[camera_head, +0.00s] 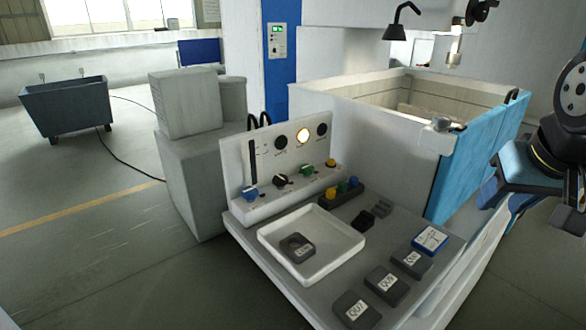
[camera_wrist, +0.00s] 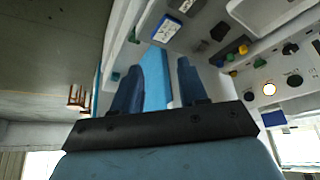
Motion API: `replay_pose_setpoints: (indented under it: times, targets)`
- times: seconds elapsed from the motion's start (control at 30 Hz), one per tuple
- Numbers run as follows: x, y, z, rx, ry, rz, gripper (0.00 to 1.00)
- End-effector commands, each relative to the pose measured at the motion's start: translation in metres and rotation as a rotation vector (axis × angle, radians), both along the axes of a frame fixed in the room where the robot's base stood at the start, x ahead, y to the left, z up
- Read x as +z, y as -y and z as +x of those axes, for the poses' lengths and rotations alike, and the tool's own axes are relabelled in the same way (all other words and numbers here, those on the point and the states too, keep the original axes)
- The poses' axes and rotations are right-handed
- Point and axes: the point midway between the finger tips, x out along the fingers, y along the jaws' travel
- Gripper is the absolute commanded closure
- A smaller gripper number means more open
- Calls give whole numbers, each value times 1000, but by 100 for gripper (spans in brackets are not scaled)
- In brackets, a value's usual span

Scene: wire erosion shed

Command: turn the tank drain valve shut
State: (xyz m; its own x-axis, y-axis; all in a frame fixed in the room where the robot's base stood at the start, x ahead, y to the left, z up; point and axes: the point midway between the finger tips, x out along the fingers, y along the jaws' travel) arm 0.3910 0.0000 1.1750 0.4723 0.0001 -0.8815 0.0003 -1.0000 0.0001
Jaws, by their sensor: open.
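A sloping control panel (camera_head: 275,160) on the bench has a row of valve-like knobs: a blue knob (camera_head: 250,193), a black knob (camera_head: 281,181), a green knob (camera_head: 306,170) and a yellow knob (camera_head: 330,163). Their small labels are unreadable, so I cannot tell which is the tank drain valve. The green knob (camera_wrist: 260,62) also shows at right in the wrist view. My gripper (camera_head: 497,190) is at the right edge of the head view, apart from the panel. In the wrist view, its blue fingers (camera_wrist: 158,60) are spread and empty, with the blue tank front behind them.
Several labelled blocks, including a blue one (camera_head: 430,239), lie on the bench's right. The open tank (camera_head: 340,105) stands behind. A lit lamp (camera_head: 303,136) is on the panel. A cart (camera_head: 66,107) stands left on open floor.

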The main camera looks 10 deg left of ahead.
Motion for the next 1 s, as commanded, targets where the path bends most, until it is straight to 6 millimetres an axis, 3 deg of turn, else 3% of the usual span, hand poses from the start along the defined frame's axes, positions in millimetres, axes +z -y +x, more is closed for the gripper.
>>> replay_pose_setpoints:
  times: [0.1,0.23,0.37,0.7,1.0]
  targets:
    - [0,0,0,0,0,0,57]
    - [1,-1,2,8,-3,-6,46]
    - [7,-11,16,64,-20,-38,43]
    - [22,-81,101,440,-115,-188,43]
    - [11,-162,173,833,-177,-245,43]
